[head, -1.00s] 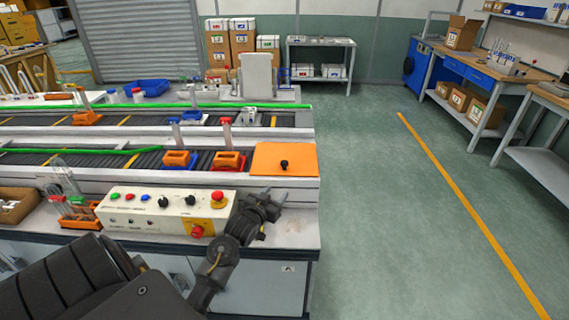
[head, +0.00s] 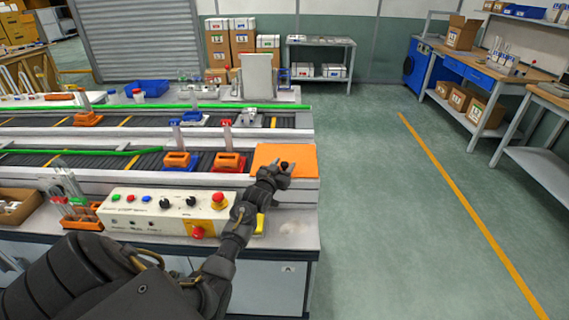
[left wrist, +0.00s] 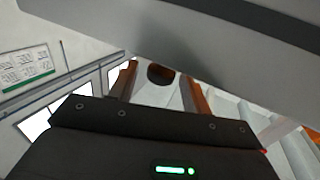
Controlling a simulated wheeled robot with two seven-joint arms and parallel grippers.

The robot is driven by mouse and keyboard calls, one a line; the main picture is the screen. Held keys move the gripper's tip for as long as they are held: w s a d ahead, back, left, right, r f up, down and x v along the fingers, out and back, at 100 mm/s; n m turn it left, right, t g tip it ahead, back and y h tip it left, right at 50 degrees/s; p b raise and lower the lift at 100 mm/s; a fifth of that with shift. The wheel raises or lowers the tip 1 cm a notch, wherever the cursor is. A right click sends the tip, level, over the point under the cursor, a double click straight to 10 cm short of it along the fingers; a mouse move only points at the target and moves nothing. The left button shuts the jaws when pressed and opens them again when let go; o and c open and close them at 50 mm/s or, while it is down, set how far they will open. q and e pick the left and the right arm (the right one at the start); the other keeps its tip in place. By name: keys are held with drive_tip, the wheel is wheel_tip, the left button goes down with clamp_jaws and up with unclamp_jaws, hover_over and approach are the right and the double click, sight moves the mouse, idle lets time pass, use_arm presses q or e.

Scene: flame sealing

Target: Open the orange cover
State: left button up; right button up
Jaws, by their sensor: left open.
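The orange cover (head: 302,155) lies flat and closed at the right end of the near conveyor. Its small black knob (head: 284,163) stands on top, partly hidden by my gripper. My left gripper (head: 283,169) reaches over the cover's front edge, with its open fingers at the knob. In the left wrist view a dark round shape (left wrist: 160,73), likely the knob, shows between the fingers of my left gripper (left wrist: 158,82). I cannot tell whether the fingers touch it. My right gripper is not in view.
The control panel (head: 150,213) with buttons and a red emergency stop stands left of my forearm. Orange and blue blocks (head: 178,160) sit on the conveyor left of the cover. A test tube rack (head: 80,216) is further left. The floor to the right is clear.

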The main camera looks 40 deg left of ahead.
use_arm(q)
drive_tip(key=shift+w+a, duration=0.15)
drive_tip(key=shift+w, duration=0.45)
clamp_jaws()
